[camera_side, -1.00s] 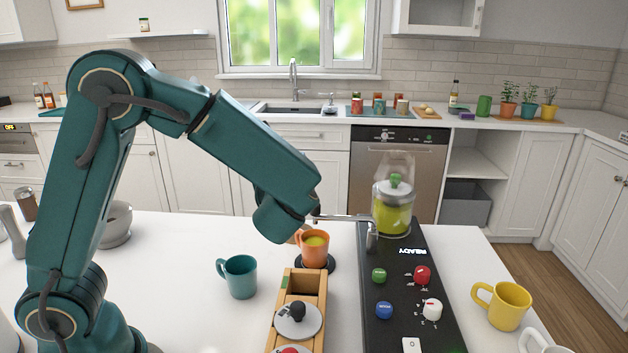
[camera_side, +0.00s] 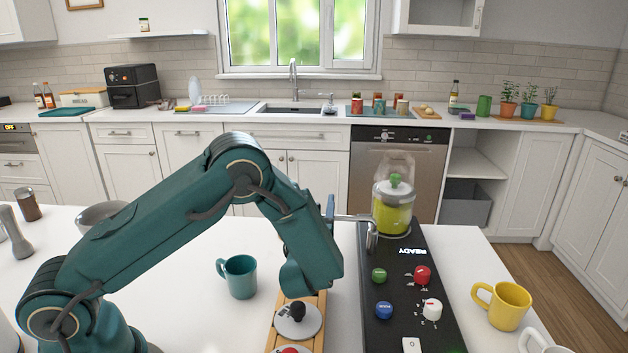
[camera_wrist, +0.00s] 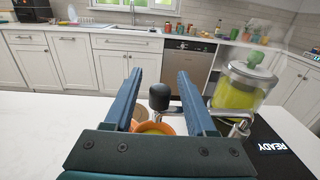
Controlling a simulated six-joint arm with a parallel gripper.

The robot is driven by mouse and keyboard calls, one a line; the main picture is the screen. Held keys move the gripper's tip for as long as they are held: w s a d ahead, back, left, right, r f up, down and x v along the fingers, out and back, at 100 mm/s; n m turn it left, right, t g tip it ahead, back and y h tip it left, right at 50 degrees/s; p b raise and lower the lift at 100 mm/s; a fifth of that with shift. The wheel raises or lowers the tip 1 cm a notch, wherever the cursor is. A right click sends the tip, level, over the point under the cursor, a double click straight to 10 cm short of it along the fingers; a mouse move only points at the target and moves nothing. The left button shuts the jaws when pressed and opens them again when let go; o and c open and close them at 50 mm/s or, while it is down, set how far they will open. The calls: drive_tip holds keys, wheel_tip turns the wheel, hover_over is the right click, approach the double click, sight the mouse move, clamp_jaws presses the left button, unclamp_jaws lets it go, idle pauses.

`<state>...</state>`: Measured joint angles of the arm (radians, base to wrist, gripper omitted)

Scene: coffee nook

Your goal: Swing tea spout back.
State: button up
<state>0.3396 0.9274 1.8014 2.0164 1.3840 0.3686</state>
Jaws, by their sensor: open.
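The tea spout (camera_side: 355,218) is a thin metal tube reaching left from its post on the black machine (camera_side: 395,335), beside the glass jar of green tea (camera_side: 393,210). In the wrist view the spout (camera_wrist: 222,113) runs left behind my right finger. A black knob (camera_wrist: 159,97), seemingly at the spout's end, shows between my two fingers. My gripper (camera_wrist: 160,76) is open, with fingers apart on either side of the knob; contact is not visible. In the side view my gripper (camera_side: 330,205) is at the spout's left end. An orange mug (camera_wrist: 153,128) stands below; my arm hides it in the side view.
A teal mug (camera_side: 239,277) stands left of my wrist. A wooden holder (camera_side: 319,303) with a metal tamper-like piece (camera_side: 298,320) is in front. A yellow mug (camera_side: 504,306) is right of the machine.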

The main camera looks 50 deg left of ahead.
drive_tip(key=shift+x, duration=0.8)
drive_tip(key=shift+s, duration=0.1)
clamp_jaws()
idle(0.8)
